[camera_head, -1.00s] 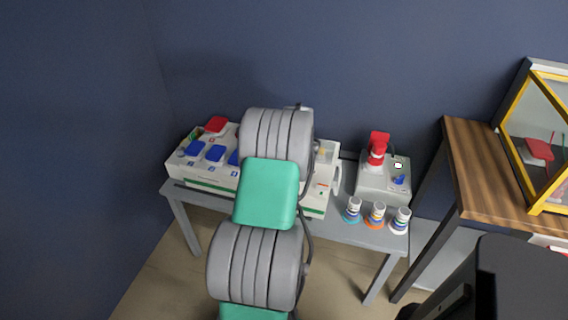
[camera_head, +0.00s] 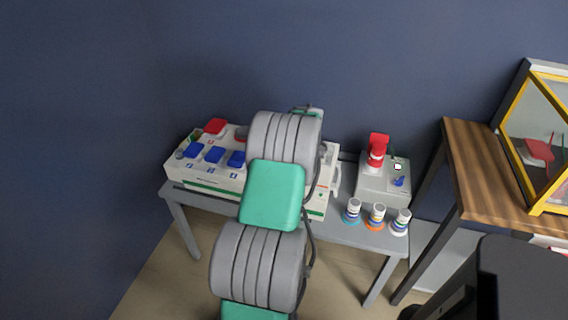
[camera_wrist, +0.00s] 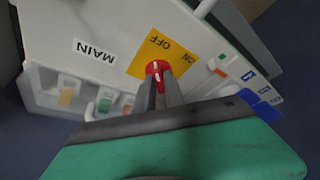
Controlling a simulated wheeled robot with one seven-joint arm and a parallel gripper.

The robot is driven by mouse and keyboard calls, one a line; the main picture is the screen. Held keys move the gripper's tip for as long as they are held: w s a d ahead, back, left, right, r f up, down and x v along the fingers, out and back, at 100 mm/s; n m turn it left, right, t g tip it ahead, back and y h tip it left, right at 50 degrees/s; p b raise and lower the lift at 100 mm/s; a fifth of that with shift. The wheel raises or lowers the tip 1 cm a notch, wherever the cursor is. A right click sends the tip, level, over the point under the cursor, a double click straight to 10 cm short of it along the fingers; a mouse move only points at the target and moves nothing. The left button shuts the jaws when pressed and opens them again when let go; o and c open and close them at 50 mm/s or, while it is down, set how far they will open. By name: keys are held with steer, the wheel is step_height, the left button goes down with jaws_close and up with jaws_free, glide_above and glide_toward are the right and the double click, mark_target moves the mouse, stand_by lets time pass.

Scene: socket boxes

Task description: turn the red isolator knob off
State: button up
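The red isolator knob (camera_wrist: 157,69) is round with a white pointer mark. It sits on a yellow plate (camera_wrist: 186,48) lettered ON and OFF, on a pale box beside a MAIN label (camera_wrist: 94,51). My gripper (camera_wrist: 159,76) points at the knob in the wrist view. Its two dark fingers are apart by a narrow gap, with their tips at the knob's near edge, one on each side. Whether they touch it I cannot tell. In the head view my arm hides the knob and the gripper's fingers.
The long white box (camera_head: 205,189) with blue covers stands on a grey table (camera_head: 345,232). Right of it are a grey box (camera_head: 383,186) with a red part (camera_head: 377,152) and three striped cylinders (camera_head: 377,217). A wooden table (camera_head: 480,160) stands at the right, a wall behind.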

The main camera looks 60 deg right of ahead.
steer(key=o, duration=0.4)
steer(key=v, duration=0.7)
steer(key=shift+s+a+r, duration=0.1)
steer(key=shift+r, duration=0.3)
